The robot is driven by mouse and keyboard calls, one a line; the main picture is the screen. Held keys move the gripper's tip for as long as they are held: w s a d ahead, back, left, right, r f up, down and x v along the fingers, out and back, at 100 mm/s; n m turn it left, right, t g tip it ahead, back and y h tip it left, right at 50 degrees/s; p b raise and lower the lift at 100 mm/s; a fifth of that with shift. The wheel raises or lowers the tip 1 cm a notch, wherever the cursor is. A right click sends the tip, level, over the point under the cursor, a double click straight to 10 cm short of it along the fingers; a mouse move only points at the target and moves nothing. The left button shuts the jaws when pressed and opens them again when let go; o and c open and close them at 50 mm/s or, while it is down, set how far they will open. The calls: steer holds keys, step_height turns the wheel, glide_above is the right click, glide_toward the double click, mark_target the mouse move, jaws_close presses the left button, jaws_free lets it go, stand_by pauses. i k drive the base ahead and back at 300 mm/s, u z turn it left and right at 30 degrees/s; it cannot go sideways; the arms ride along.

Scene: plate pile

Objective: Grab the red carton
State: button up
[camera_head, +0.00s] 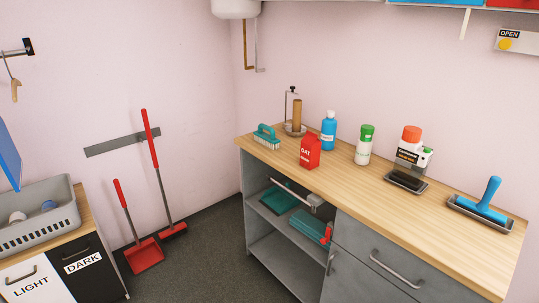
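A small red carton (310,151) with white lettering stands upright on the wooden countertop (400,198), near its front edge and left of the middle. Its top is folded to a ridge. Nothing covers it in this view. My gripper is not in view, so where it is relative to the carton cannot be told.
A blue bottle (328,131) and a green-capped container (364,145) stand behind and right. A tray with a blue-handled tool (483,208) lies far right. Open shelves are below.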

mark_target(310, 150)
steer(key=z, duration=0.05)
steer(key=k, duration=0.25)
steer(key=u, duration=2)
steer(key=k, duration=0.7)
steer(key=z, duration=0.35)
steer(key=i, duration=1.7)
steer(key=u, duration=0.25)
